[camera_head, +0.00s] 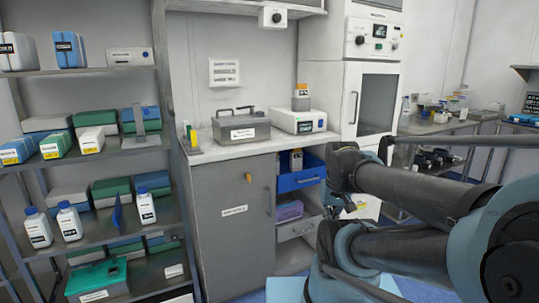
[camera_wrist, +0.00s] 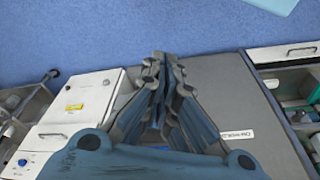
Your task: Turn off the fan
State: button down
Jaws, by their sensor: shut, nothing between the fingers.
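I cannot pick out a fan for certain in either view. In the head view, a white unit at the top right has a control panel (camera_head: 373,38) with a small dark display and round knobs. A white box on the wall at the top centre has a dark round knob (camera_head: 277,17). In the wrist view, my gripper (camera_wrist: 160,57) is shut and empty, its fingertips together in front of a grey cabinet door (camera_wrist: 222,95).
A grey toolbox (camera_head: 241,127) and a white device (camera_head: 298,121) stand on the counter. A shelf rack (camera_head: 95,152) with bottles and boxes is at the left. In the wrist view, a white cabinet front (camera_wrist: 85,105) lies left of my gripper, and blue floor (camera_wrist: 110,30) is clear.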

jog(key=w+r+m+t+y, duration=0.1)
jog(key=w+r+m+y, duration=0.1)
jog(key=w+r+m, duration=0.7)
jog(key=w+r+m+t+y, duration=0.1)
jog(key=w+r+m, duration=0.45)
jog(key=w, duration=0.75)
jog(key=w+d+r+m+t, duration=0.1)
jog(key=w+d+r+m, duration=0.2)
jog(key=w+d+m, duration=0.2)
jog(key=w+d+r+m+t+y, duration=0.1)
jog(key=w+d+r+m, duration=0.3)
jog(key=w, duration=0.6)
jog(key=w+d+r+m+t, duration=0.2)
jog(key=w+d+r+m, duration=0.1)
jog(key=w+d+m, duration=0.2)
jog(key=shift+w+d+r+m+t+y, duration=0.2)
jog(key=shift+w+d+m+t+y, duration=0.15)
jog(key=shift+w+m, duration=0.85)
jog(key=shift+a, duration=0.15)
